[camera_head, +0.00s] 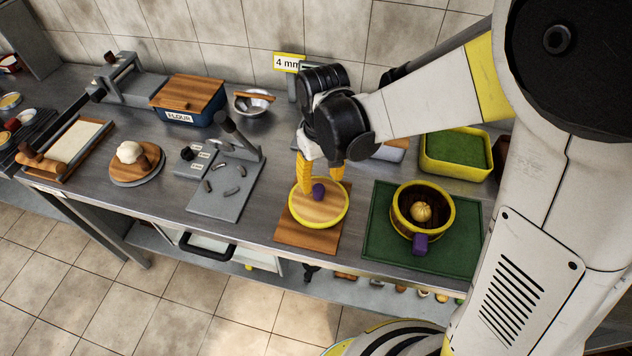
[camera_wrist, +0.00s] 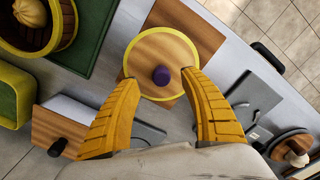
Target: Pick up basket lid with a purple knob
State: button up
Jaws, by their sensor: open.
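The basket lid (camera_head: 323,212) is a round wooden disc with a yellow rim. Its purple knob (camera_head: 318,191) stands up at its middle. The lid lies on a brown wooden board (camera_head: 296,235) on the counter. In the wrist view the lid (camera_wrist: 150,50) and knob (camera_wrist: 161,75) show just beyond the fingertips. My gripper (camera_head: 321,176) has yellow fingers and hangs over the lid's far part. In the wrist view my gripper (camera_wrist: 163,80) is open and empty, with the knob about midway between its fingertips. I cannot tell the exact height above the knob.
A yellow-rimmed basket (camera_head: 402,218) with a purple handle holds a dumpling (camera_head: 421,211) on a green mat (camera_head: 380,246), right of the lid. A grey plate with a lever (camera_head: 232,198) stands left. A green-filled yellow tray (camera_head: 487,177) is behind the basket. The counter's front edge is close.

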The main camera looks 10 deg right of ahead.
aim_at(319, 187)
jog(key=f, duration=0.2)
jog(key=f+b, duration=0.1)
jog(key=f, duration=0.1)
jog(key=f+b, duration=0.1)
jog(key=f, duration=0.1)
jog(key=shift+w+a, duration=0.25)
jog(key=shift+w, duration=0.15)
jog(key=shift+r, duration=0.1)
jog(key=shift+c, duration=0.5)
grip_shut()
